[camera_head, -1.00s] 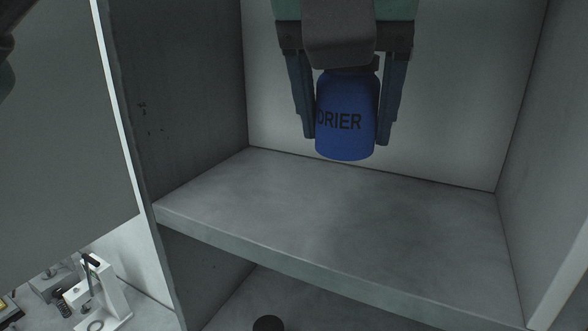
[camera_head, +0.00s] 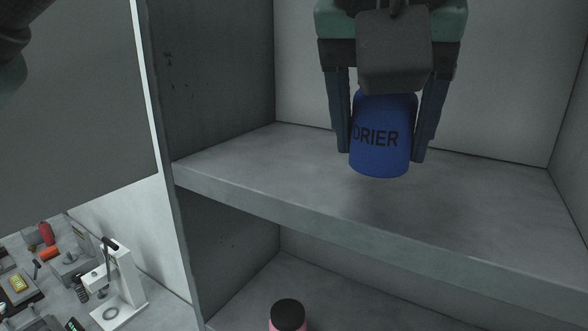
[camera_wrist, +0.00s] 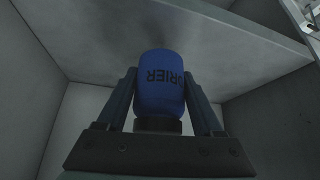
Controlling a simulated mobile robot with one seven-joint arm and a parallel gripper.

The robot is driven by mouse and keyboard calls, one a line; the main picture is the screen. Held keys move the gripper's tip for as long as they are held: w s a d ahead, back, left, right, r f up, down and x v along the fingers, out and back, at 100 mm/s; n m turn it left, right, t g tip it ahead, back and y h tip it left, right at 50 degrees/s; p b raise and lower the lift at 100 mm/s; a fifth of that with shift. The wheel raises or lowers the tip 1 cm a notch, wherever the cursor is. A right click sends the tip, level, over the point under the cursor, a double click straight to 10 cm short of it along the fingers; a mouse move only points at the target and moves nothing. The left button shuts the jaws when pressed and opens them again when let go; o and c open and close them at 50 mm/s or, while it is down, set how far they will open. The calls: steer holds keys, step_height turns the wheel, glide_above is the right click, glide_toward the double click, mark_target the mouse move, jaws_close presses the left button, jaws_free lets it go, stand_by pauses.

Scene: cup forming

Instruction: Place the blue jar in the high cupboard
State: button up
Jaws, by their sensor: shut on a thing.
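The blue jar (camera_head: 381,150) has dark lettering ending in "RIER" on its side. My gripper (camera_head: 385,157) is shut on it, with one finger on each side. The jar hangs upright over the upper shelf of the cupboard (camera_head: 270,150). A soft dark patch lies on the shelf below it; I cannot tell how large the gap is. In the wrist view the jar (camera_wrist: 160,85) sits between the fingers of my gripper (camera_wrist: 160,85), its dark lid nearest the camera. My gripper hides the lid in the head view.
A jar with a black lid and pink body (camera_head: 288,315) stands on the lower shelf. The cupboard's left wall (camera_head: 205,65) is beside the shelf. Free shelf room lies left and right of the blue jar. A white device (camera_head: 122,285) and other items stand at lower left.

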steer(key=shift+w+f+b, duration=0.1)
steer(key=shift+f+b, duration=0.55)
steer(key=shift+f, duration=0.55)
steer(key=shift+f, duration=0.2)
steer(key=o, duration=1.4)
steer(key=shift+o, duration=0.2)
steer(key=shift+r, duration=0.15)
